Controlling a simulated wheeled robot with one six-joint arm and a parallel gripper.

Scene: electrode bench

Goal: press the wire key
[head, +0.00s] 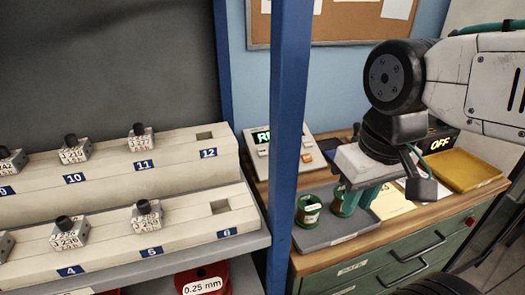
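A pale control box (288,135) stands at the back left of the wooden bench, partly hidden behind a blue post. It has a lit green display (263,137), cut off by the post, and small keys, including an orange key (307,157). The key labels are too small to read, so I cannot tell which is the wire key.
Another green spool (308,210) stands in the grey tray (320,238). The blue post (287,120) stands before the bench. A rack (110,205) with numbered slots fills the left.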

